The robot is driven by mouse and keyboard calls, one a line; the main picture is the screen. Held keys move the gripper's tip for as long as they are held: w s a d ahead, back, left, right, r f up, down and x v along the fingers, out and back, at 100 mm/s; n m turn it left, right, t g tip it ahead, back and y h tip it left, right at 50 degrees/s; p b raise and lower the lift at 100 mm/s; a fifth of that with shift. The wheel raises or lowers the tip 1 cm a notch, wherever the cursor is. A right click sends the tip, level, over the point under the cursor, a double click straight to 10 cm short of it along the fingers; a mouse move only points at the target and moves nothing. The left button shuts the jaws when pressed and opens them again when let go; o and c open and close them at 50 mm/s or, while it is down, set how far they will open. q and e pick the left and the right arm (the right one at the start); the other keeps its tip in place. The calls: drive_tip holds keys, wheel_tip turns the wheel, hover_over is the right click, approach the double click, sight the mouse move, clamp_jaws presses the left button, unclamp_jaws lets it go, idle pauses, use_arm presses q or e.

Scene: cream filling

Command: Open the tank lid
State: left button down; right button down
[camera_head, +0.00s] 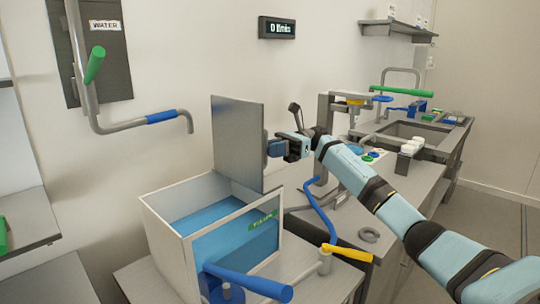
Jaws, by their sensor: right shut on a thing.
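The tank (165,222) is a white open-topped box with a blue inside and a green label on its front window. Its grey lid (237,130) stands upright at the tank's back edge, so the top opening is uncovered. My right gripper (272,148) reaches in from the right and is shut at the lid's right edge. The exact spot between its fingers is too small to make out. My left gripper is not in view.
A blue-handled valve (248,282) and a yellow-handled valve (347,253) are at the tank's front. A blue curved handle (318,212) stands right of the tank. A water pipe (140,124) hangs upper left. A sink (415,132) is at the back right.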

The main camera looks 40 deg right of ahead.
idle(0.4)
drive_tip(key=c, duration=1.2)
unclamp_jaws()
drive_tip(key=shift+o, duration=0.2)
drive_tip(key=shift+d, duration=0.15)
drive_tip(key=d, duration=1.3)
drive_tip(key=shift+s+d+f, duration=0.3)
drive_tip(key=shift+s, duration=0.1)
